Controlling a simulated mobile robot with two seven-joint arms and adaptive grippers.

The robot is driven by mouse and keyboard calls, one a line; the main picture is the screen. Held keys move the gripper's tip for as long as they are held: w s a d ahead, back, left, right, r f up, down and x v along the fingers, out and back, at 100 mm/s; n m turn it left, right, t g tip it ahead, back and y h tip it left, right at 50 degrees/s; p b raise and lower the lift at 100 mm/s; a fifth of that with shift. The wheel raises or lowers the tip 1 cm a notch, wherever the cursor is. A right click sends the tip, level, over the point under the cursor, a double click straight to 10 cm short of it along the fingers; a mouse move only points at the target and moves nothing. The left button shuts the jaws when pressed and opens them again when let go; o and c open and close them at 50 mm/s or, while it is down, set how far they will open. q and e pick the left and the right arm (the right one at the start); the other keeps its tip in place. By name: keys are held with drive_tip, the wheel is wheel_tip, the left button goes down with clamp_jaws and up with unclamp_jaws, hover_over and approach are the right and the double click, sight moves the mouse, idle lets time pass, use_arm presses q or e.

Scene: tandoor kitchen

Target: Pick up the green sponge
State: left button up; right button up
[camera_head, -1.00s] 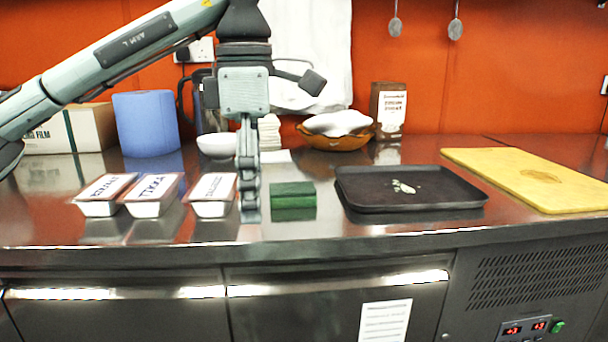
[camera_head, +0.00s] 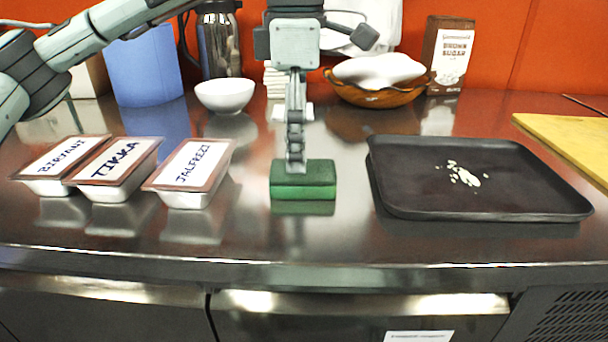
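The green sponge (camera_head: 318,181) lies flat on the steel counter in the middle of the head view, between the foil containers and the black tray. My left gripper (camera_head: 296,166) points straight down at the sponge's top, a little left of its middle. The fingers are seen edge-on, so their opening does not show. The fingertips overlap the sponge's upper face in the picture; I cannot tell whether they touch it. My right gripper is not in view.
Foil containers labelled Biryani (camera_head: 62,164), Tikka (camera_head: 114,170) and Jalfrezi (camera_head: 190,173) stand to the left. A black tray (camera_head: 400,202) with pale scraps lies to the right. Behind are a white bowl (camera_head: 225,95), a brown bowl (camera_head: 375,97) and a sugar box (camera_head: 449,56).

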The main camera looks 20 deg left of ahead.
sight(303, 178)
use_arm(q)
drive_tip(key=shift+a+f, duration=0.1)
drive_tip(key=shift+f, duration=1.9)
drive_tip(key=c, duration=0.8)
